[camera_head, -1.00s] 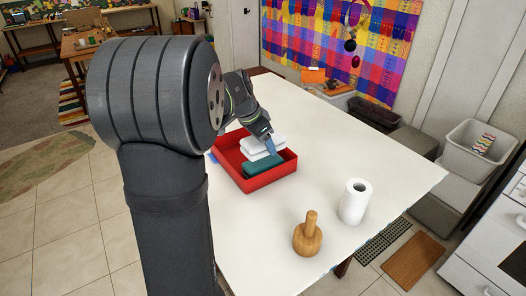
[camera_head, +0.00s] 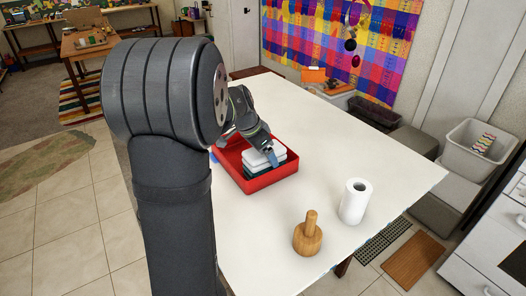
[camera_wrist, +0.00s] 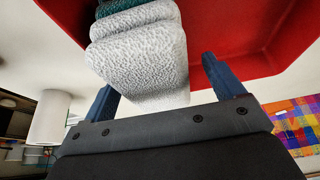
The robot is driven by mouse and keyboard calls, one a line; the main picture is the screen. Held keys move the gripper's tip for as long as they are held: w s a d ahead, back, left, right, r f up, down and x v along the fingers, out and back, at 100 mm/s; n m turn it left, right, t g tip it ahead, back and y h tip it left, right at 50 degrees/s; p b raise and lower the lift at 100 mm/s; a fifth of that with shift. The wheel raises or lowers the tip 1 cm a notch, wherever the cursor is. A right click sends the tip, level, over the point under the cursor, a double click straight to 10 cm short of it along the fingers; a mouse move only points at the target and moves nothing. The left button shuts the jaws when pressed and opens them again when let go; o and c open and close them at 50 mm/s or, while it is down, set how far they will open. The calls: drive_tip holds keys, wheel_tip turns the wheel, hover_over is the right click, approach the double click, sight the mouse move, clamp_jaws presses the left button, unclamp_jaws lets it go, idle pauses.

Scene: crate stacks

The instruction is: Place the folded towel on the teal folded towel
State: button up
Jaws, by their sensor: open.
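The white folded towel (camera_head: 258,158) lies in the red crate on top of the teal folded towel (camera_head: 256,171), whose edge shows below it. In the wrist view the white towel (camera_wrist: 145,50) fills the space between my fingers, and a bit of the teal towel (camera_wrist: 118,8) shows at the top edge. My gripper (camera_head: 272,157) is at the right side of the white towel. Its blue fingers are apart on either side of the towel, as the wrist view (camera_wrist: 157,78) shows. Much of the teal towel is hidden under the white one.
The red crate (camera_head: 277,177) stands on the white table (camera_head: 340,130), its walls close around the towels. A paper roll (camera_head: 354,203) and a wooden pestle-like object (camera_head: 308,236) stand nearer the front. The table's right side is clear.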

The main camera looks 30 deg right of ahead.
drive_tip(key=shift+r, duration=0.1)
drive_tip(key=v, duration=1.2)
drive_tip(key=x, duration=1.2)
drive_tip(key=shift+d+f, duration=0.1)
drive_tip(key=shift+f, duration=0.2)
wheel_tip(320, 180, up, 3)
drive_tip(key=shift+r, duration=0.75)
